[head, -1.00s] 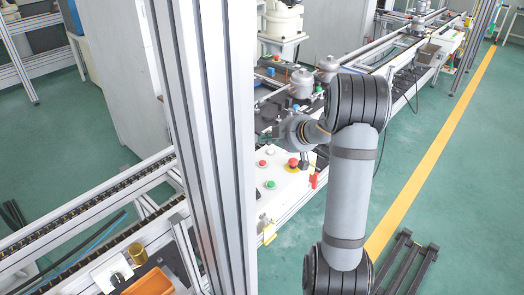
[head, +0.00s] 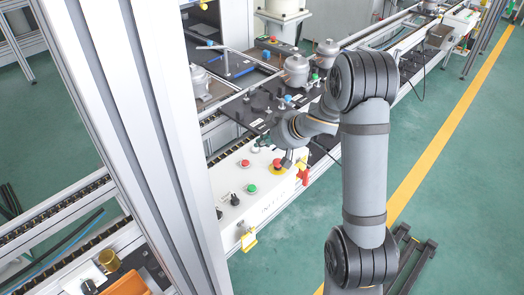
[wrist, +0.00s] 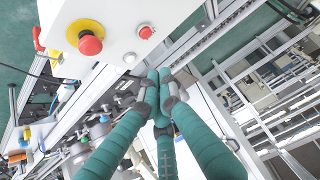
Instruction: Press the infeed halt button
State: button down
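The white control panel (head: 262,205) has a red mushroom button on a yellow ring (head: 277,167), a small red button (head: 245,163) and a green button (head: 252,188). I cannot read which one is labelled infeed halt. The wrist view shows the red mushroom button (wrist: 90,44) and the small red button (wrist: 146,32) at the top. My gripper (wrist: 163,84) has three teal fingers with grey tips drawn together, with nothing seen between them. In the head view my gripper is above the panel's far right part, partly hidden by the wrist, apparently not touching a button.
Metal compressor parts (head: 296,68) stand on the line behind. A white aluminium post (head: 150,130) rises at left.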

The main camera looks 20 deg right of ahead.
jog(key=b, duration=0.1)
send_over(247, 164)
notch_tip(247, 164, down, 7)
jog(key=shift+a+f, duration=0.1)
jog(key=shift+a, duration=0.05)
notch_tip(247, 164, down, 2)
jog(key=shift+f+b, duration=0.25)
jog(key=shift+b, duration=0.05)
jog(key=shift+f, duration=0.6)
jog(key=shift+f, duration=0.1)
